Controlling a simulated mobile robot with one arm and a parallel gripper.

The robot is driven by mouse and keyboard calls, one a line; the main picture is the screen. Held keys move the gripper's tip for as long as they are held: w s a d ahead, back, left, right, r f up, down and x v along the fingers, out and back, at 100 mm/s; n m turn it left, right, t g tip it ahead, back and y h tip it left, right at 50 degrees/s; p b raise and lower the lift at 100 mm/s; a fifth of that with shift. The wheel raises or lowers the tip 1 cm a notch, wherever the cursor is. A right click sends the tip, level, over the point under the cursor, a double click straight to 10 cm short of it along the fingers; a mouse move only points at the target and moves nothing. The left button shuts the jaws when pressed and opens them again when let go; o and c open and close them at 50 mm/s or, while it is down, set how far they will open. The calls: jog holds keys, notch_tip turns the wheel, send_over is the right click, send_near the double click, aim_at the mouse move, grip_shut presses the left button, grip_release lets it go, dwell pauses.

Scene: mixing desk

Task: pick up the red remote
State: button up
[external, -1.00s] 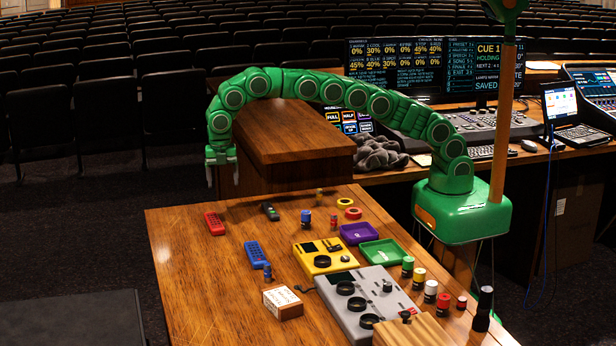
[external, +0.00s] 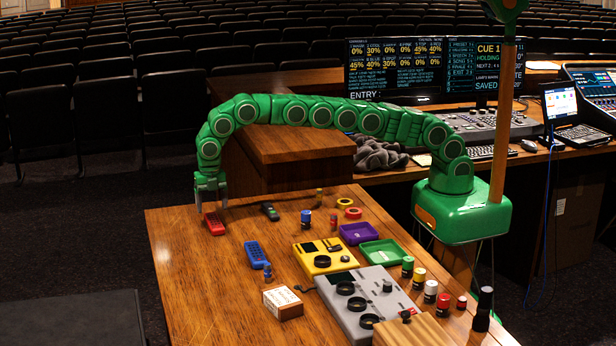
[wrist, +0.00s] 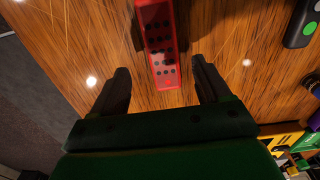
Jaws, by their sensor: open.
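The red remote (external: 214,224) lies flat near the far left edge of the wooden table (external: 190,290). In the wrist view the red remote (wrist: 158,45) shows its rows of dark buttons, and its near end lies between the lines of the two fingers. My gripper (external: 211,208) points down just above the remote, its fingertips close to it. In the wrist view my gripper (wrist: 160,80) is open, with one finger on each side and nothing held. I cannot tell the exact height of the fingertips above the table.
A dark remote (external: 270,211) lies to the right and a blue remote (external: 254,254) nearer the camera. A yellow box (external: 322,262), a grey box (external: 385,300) and a purple tray (external: 350,241) stand farther right. The table's left front is clear.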

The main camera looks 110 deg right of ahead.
aim_at(214, 220)
jog(key=shift+s+d+f, duration=0.1)
jog(key=shift+f, duration=1.15)
jog(key=shift+s+f, duration=0.1)
jog(key=shift+f, duration=1.15)
jog(key=c, duration=1.2)
jog(key=shift+r, duration=0.1)
